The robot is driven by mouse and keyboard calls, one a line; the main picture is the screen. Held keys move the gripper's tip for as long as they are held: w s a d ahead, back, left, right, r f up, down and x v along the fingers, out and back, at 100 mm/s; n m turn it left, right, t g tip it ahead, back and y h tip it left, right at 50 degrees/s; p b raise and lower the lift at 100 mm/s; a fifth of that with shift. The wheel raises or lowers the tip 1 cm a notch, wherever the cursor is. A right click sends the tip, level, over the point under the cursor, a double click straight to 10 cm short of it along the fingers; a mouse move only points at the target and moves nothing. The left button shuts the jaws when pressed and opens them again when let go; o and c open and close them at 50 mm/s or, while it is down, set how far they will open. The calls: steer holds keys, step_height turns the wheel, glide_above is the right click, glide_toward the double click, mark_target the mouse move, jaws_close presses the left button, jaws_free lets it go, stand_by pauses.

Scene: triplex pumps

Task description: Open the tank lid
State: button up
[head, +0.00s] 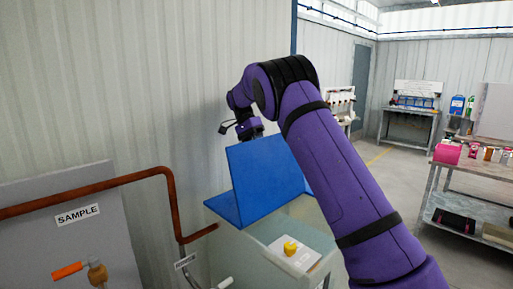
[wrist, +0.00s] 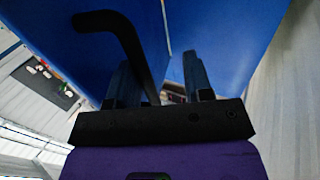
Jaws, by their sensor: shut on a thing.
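The tank (head: 262,236) is a pale grey-green box beside the wall. Its blue lid (head: 265,178) stands steeply raised, with a flatter blue panel (head: 228,208) at its lower left. In the wrist view the blue lid (wrist: 225,40) fills much of the upper picture. A black bent handle (wrist: 122,38) runs down between the fingers of my gripper (wrist: 160,80), which is shut on it. In the head view my wrist is behind the lid's upper edge, and the fingertips and handle are hidden.
A yellow knob (head: 291,247) sits on a white plate at the tank's front. A brown pipe (head: 120,182) and a grey panel labelled SAMPLE (head: 78,215) are at the left. A shelf (head: 470,170) with several items stands right. The floor between is clear.

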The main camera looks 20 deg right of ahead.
steer(key=shift+r, duration=0.15)
steer(key=r, duration=0.1)
steer(key=s+r, duration=0.1)
steer(key=r, duration=0.1)
steer(key=shift+s+a+r, duration=0.15)
steer(key=shift+s+r, duration=0.05)
steer(key=shift+s, duration=0.15)
steer(key=s+a+r, duration=0.1)
steer(key=s+a, duration=0.1)
steer(key=s, duration=1.2)
steer(key=shift+s+d+r, duration=0.1)
steer(key=shift+s+r, duration=0.1)
